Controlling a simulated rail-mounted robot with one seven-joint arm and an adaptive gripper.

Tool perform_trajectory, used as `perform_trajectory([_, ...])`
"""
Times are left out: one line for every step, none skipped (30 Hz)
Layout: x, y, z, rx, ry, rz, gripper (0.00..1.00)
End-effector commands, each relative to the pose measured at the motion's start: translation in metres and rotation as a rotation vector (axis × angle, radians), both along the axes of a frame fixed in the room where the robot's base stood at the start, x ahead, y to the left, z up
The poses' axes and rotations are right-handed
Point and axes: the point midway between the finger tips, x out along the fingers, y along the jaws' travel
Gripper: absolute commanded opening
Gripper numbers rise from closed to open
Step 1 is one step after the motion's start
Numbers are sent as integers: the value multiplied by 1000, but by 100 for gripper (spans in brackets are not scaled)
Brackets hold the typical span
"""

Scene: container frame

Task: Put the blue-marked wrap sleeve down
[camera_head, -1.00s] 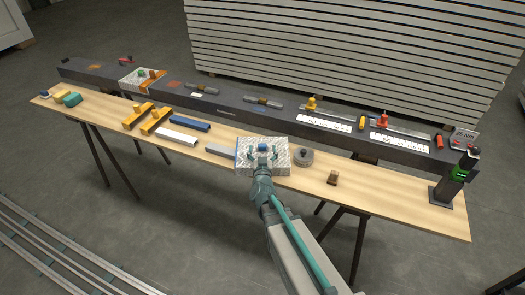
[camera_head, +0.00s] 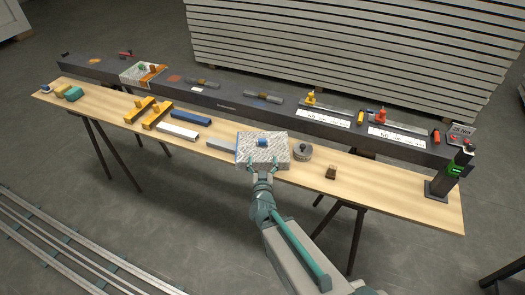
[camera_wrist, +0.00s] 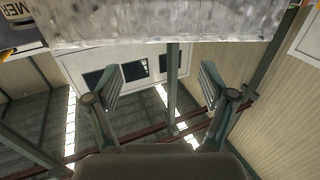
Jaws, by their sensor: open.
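The blue-marked wrap sleeve (camera_head: 247,152) is a whitish, patterned wrapped block with a blue piece (camera_head: 262,142) on top. It sits on the wooden table, right of the table's middle. My gripper (camera_head: 263,165) is open and empty at the sleeve's near side, with its fingers spread and clear of the blue piece. In the wrist view, the sleeve's pale side (camera_wrist: 160,25) fills the top edge, beyond the open fingertips (camera_wrist: 158,80). The underside of the sleeve is hidden in the head view.
A round grey object (camera_head: 302,152) stands close right of the sleeve and a grey bar (camera_head: 221,145) close left. A small brown block (camera_head: 331,172) lies further right. The long dark beam (camera_head: 225,100) runs behind, carrying another wrapped sleeve (camera_head: 132,77). Bare table lies at the front right.

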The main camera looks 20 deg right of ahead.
Motion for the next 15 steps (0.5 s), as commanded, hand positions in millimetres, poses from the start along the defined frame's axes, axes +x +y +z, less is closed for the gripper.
perform_trajectory([-5,1,5,-1,3,0,82])
perform_trajectory([-7,2,5,0,3,0,82])
perform_trajectory([-10,3,4,0,3,0,82])
perform_trajectory([-12,4,4,0,3,0,82])
perform_trajectory([-14,4,4,-1,3,0,82])
perform_trajectory([-16,5,3,-1,2,0,82])
perform_trajectory([-18,5,3,-1,2,0,82])
perform_trajectory([-20,6,3,0,2,0,82])
perform_trajectory([-21,6,2,-1,1,0,82])
perform_trajectory([-22,7,2,0,1,0,82])
perform_trajectory([-23,7,2,0,1,0,82])
perform_trajectory([-24,7,1,0,1,0,82])
perform_trajectory([-25,7,1,0,1,0,82])
perform_trajectory([-26,7,1,0,0,0,82])
perform_trajectory([-26,7,0,0,1,0,82])
